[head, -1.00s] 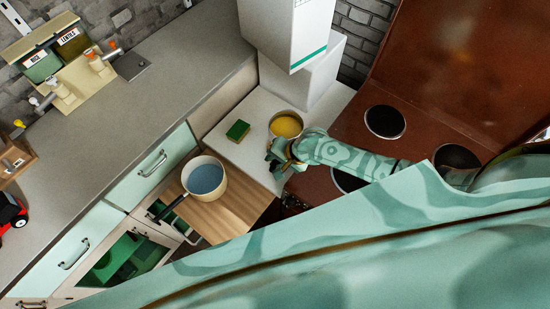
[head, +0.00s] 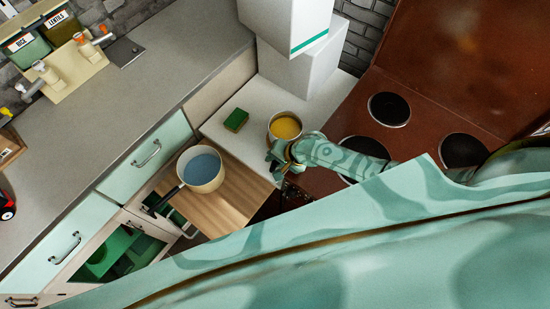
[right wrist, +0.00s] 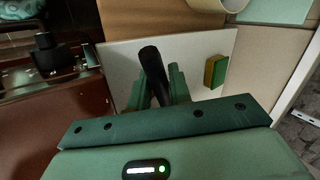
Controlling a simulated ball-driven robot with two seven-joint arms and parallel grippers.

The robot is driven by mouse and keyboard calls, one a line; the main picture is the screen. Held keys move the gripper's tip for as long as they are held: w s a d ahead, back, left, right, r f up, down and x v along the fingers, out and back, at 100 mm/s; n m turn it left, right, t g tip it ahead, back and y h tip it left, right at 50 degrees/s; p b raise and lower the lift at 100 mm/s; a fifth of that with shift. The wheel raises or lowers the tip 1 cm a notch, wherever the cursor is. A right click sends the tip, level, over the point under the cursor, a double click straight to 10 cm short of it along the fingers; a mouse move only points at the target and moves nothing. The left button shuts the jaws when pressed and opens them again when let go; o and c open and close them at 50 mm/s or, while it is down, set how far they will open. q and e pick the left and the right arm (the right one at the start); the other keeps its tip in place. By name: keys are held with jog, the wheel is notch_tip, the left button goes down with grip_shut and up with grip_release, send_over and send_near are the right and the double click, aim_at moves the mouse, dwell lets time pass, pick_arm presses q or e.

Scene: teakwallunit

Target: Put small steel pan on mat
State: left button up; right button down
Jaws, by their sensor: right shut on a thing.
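The small steel pan (head: 285,127), yellowish inside, is at the right end of the pale counter, beside the brown hob. My right gripper (head: 281,160) is at its near side. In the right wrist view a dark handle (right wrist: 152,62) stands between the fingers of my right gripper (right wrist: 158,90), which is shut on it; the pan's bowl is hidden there. I cannot tell whether the pan touches the surface. No thing is clearly a mat; a wooden board (head: 226,212) lies left of the pan. My left gripper is out of view.
A cream pot (head: 203,170) with a blue inside stands on the wooden board, its dark handle pointing lower left. A green and yellow sponge (head: 236,120) lies on the pale surface (head: 268,100). White boxes (head: 300,70) rise behind the pan. The hob (head: 420,140) is at right.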

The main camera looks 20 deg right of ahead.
jog(key=shift+w+f+b, duration=0.1)
jog(key=shift+f+b, duration=0.3)
jog(key=shift+f, duration=0.1)
dwell(0.5)
jog(key=c, duration=1.2)
grip_release()
jog(key=shift+s+f, duration=0.1)
jog(key=shift+s, duration=0.1)
jog(key=p+v, duration=0.3)
jog(key=v, duration=0.5)
jog(key=p+v, duration=0.3)
jog(key=v, duration=0.5)
jog(key=shift+w+r, duration=0.15)
jog(key=shift+r, duration=0.15)
